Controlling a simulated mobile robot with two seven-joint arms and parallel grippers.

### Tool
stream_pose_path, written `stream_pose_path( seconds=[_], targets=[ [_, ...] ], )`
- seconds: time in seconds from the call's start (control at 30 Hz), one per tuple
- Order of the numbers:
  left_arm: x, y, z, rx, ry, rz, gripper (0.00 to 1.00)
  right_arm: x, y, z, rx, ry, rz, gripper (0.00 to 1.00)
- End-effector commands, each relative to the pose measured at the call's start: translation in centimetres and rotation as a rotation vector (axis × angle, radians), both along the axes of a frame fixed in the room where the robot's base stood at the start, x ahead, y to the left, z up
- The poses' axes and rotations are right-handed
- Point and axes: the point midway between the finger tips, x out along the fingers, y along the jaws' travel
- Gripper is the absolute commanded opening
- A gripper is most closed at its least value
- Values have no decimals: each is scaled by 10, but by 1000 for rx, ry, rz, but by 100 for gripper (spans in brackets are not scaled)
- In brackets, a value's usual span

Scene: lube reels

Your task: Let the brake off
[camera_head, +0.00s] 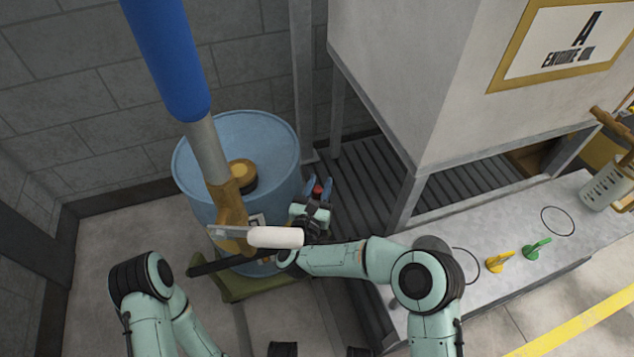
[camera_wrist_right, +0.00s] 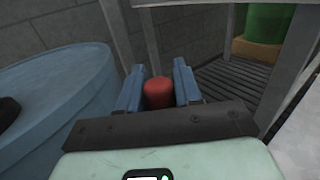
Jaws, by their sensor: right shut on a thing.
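My right gripper (camera_head: 318,188) is beside the right side of the blue drum (camera_head: 272,138), over the dark slatted grating. Its two blue fingers are shut on a red rounded knob (camera_head: 318,190). In the right wrist view, the knob (camera_wrist_right: 158,93) sits between the blue fingertips (camera_wrist_right: 160,88). What the knob is fixed to is hidden, and I cannot tell whether it belongs to the brake. The drum stands on a green base (camera_head: 245,289), with a black bar at its front left. My left gripper is not in view.
A blue and grey pump (camera_head: 170,50) rises from the drum top. A grey tank stand (camera_head: 405,190) is close on the right.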

Motion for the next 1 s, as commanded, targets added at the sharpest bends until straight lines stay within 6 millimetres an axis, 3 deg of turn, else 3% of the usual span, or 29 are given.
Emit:
stream_pose_path(
  seconds=[0.27,0.3,0.33,0.73,0.87,1.0],
  targets=[
    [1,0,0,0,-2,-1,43,0,0,-1,3,-1,0,0],
    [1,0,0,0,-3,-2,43,0,0,-1,3,0,0,44],
    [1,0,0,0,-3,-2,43,0,0,-1,2,1,0,53],
    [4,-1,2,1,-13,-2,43,0,0,7,3,-2,-1,55],
    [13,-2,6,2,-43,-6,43,0,0,28,3,-4,-1,55],
    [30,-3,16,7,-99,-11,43,0,-1,62,4,-5,-1,55]
  ],
)
